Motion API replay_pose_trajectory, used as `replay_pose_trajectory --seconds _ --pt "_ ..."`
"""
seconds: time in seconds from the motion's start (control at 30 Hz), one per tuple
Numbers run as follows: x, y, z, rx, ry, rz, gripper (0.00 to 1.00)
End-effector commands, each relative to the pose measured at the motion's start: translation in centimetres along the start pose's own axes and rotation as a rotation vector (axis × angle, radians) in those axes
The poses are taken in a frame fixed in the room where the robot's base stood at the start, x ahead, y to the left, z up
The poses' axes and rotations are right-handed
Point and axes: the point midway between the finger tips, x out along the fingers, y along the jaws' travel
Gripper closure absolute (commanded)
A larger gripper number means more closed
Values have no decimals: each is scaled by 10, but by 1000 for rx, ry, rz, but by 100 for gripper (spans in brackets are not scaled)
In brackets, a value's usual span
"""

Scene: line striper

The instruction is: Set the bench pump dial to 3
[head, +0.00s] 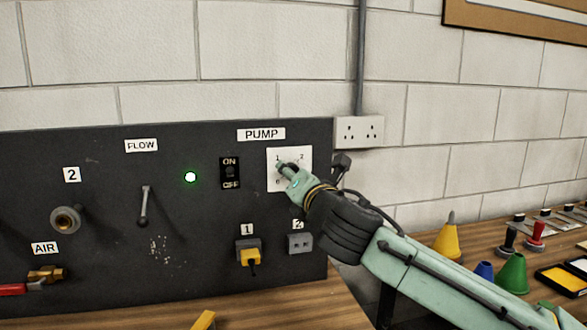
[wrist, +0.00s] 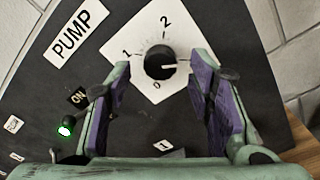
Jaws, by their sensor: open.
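The pump dial (wrist: 160,62) is a round black knob on a white square plate (head: 272,153). In the wrist view, 1 is at the plate's left, 2 at the top and 0 at the bottom. The knob's white mark points right, toward a part of the plate covered by a finger; no 3 is visible. My gripper (wrist: 159,66) is open, with a purple-padded finger on each side of the knob and a visible gap to it. In the head view my gripper (head: 286,168) is over the plate and hides most of the knob.
The black panel (head: 110,200) also carries an ON/OFF switch (head: 230,172), a lit green lamp (head: 190,177), the flow lever (head: 145,205) and sockets (head: 249,251). A wall outlet (head: 358,131) is at the upper right. Coloured cones (head: 513,275) stand on the bench at right.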

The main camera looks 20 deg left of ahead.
Motion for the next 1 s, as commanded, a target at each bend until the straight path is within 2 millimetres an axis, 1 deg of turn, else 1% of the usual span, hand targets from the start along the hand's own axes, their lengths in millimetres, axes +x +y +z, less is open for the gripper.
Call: replay_pose_trajectory --seconds 0.03,0.1,0.2,0.5,1.0 --pt "7 2 1 2 1 0 52" --pt "13 0 1 2 1 -1 52" --pt "18 0 0 1 0 0 52" --pt "20 0 0 1 0 0 53" --pt "20 0 0 2 0 0 86"
